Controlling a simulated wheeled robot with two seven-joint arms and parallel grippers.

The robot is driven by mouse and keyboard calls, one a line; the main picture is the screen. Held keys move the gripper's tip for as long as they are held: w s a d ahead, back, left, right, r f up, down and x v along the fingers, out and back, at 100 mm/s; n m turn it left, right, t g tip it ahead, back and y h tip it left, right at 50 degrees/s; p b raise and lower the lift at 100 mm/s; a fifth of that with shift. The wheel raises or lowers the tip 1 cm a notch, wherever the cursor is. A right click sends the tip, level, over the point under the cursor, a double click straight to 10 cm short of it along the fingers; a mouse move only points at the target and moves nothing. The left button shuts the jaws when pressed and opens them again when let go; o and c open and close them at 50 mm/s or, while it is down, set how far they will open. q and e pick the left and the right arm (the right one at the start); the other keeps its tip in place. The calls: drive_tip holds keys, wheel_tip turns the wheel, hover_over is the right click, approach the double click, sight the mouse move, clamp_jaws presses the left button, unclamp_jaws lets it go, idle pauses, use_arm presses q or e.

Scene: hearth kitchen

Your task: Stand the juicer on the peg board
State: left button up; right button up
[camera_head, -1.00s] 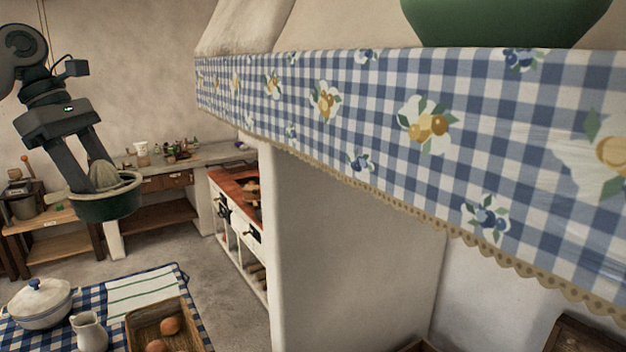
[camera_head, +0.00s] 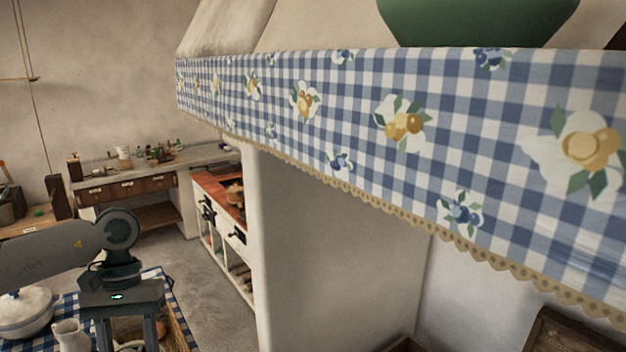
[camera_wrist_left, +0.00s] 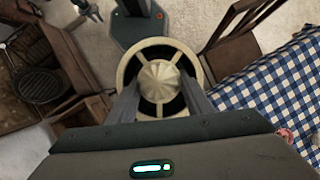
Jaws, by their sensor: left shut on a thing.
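The juicer (camera_wrist_left: 160,77) has a ribbed cream reamer inside a spoked cream ring over a dark interior. In the left wrist view it sits between the two fingers of my left gripper (camera_wrist_left: 159,101), which is shut on it. In the head view my left gripper (camera_head: 128,342) points down at the lower left, in front of the checked table. Only a pale bit of the juicer (camera_head: 131,346) shows between the fingers at the bottom edge there. I cannot make out the peg board in either view. My right gripper is not in view.
A blue checked cloth (camera_wrist_left: 266,86) covers the table, with a lidded white tureen (camera_head: 25,312) and a white jug (camera_head: 70,336) on it. A wooden chair (camera_wrist_left: 230,50) stands beside it. The hood with its checked valance (camera_head: 300,100) fills the upper right. Open floor (camera_head: 205,275) lies beyond the table.

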use_arm(q)
drive_tip(key=d+m+y, duration=0.1)
drive_tip(key=d+m, duration=0.2)
drive_tip(key=d, duration=0.8)
wheel_tip(320, 180, down, 16)
drive_tip(key=b, duration=1.5)
drive_tip(key=shift+w+a+r+b, duration=0.15)
drive_tip(key=shift+w+r+b, duration=0.1)
drive_tip(key=shift+w+b, duration=0.1)
drive_tip(key=shift+s, duration=0.1)
drive_tip(key=s+f, duration=0.4)
drive_tip(key=f, duration=0.2)
drive_tip(key=shift+s, duration=0.35)
drive_tip(key=shift+r, duration=0.15)
drive_tip(key=w+d+r+m+y, duration=0.1)
drive_tip(key=w+d+r+m, duration=0.1)
drive_tip(key=d+r, duration=0.3)
drive_tip(key=w+d+r+m+y, duration=0.2)
drive_tip(key=d+r+m, duration=0.3)
drive_tip(key=d, duration=0.4)
drive_tip(key=shift+w+m+t, duration=0.25)
drive_tip(key=shift+m+t, duration=0.05)
drive_tip(key=shift+t, duration=0.1)
